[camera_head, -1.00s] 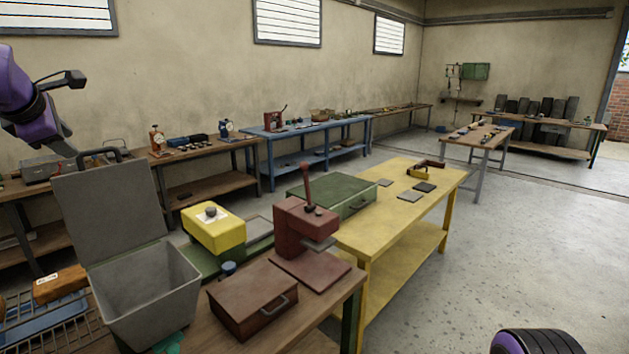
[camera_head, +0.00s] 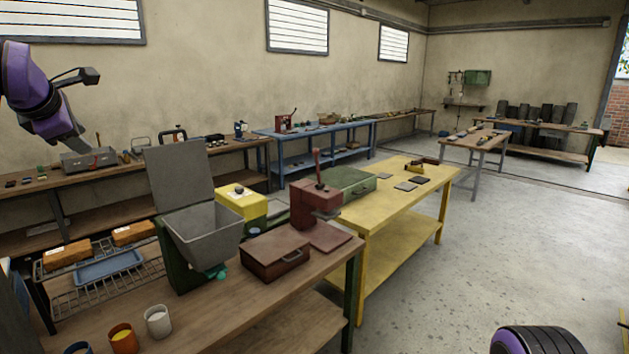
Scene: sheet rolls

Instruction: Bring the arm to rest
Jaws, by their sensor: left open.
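My left arm comes in at the upper left, purple and black. Its left gripper (camera_head: 66,132) hangs at the wrist's lower end, in the air in front of the wall and over the back bench. It is open, with nothing seen between the fingers. Its fingertips are small and dark here. It is apart from the grey bin with a raised lid (camera_head: 203,232), which stands lower right of it on the near bench. My right gripper is out of the picture; only a purple and black part of my body shows at the bottom right.
The near wooden bench (camera_head: 215,318) holds a wire rack (camera_head: 130,293) with orange-brown blocks and a blue tray, several cups, a brown box (camera_head: 275,255) and a red press (camera_head: 316,203). A yellow table (camera_head: 385,215) stands beyond. The concrete floor at right is clear.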

